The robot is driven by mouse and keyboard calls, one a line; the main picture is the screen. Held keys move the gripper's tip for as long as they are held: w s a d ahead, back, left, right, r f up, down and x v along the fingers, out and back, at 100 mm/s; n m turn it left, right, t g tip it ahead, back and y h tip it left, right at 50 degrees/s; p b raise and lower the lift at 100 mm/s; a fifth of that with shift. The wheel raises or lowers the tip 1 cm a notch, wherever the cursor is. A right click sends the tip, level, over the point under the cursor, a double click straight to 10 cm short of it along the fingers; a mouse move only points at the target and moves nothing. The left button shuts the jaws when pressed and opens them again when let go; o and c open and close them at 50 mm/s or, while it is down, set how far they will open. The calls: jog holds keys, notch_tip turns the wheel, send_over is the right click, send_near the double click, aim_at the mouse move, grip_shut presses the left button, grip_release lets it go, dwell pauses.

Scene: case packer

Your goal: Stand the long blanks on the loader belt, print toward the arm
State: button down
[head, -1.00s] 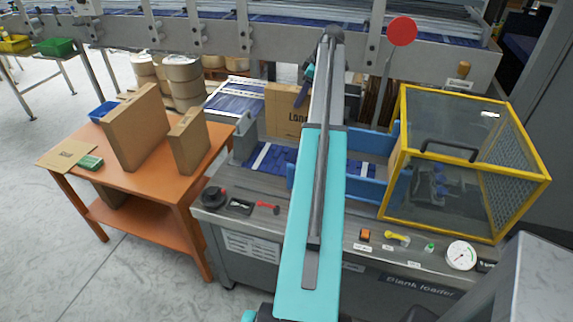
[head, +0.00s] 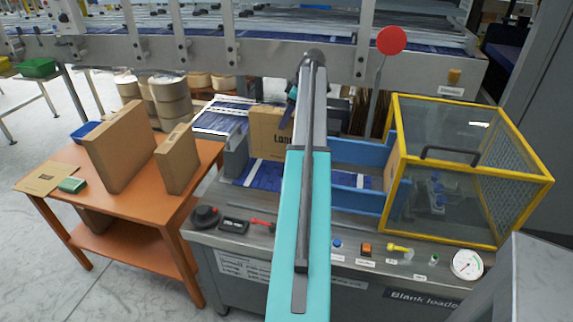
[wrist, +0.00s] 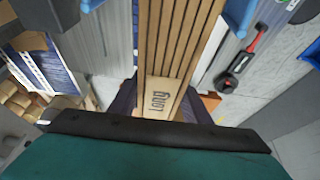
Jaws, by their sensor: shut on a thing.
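A brown long blank bundle with "Long" printed on it (head: 268,132) stands upright at the loader belt (head: 265,174) in the head view, its print facing my body. My arm covers its right side. In the wrist view the bundle shows as several parallel brown edges (wrist: 180,35), with the printed face near my gripper. My gripper (wrist: 160,103) is shut on the bundle, a dark finger on each side. In the head view my gripper is mostly hidden behind the arm. I cannot tell whether the bundle touches the belt.
Blue guides (head: 362,154) and a yellow-framed guard (head: 470,165) lie right of my arm. A grey conveyor frame (head: 200,52) crosses behind.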

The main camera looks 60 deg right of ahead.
aim_at(286, 139)
jog(key=shift+f+p, duration=0.75)
jog(key=shift+f, duration=2.3)
jog(key=shift+f+p, duration=0.5)
jog(key=shift+f, duration=1.35)
jog(key=c, duration=1)
grip_release()
jog(key=shift+b+v, duration=1.35)
jog(key=shift+v, duration=4.75)
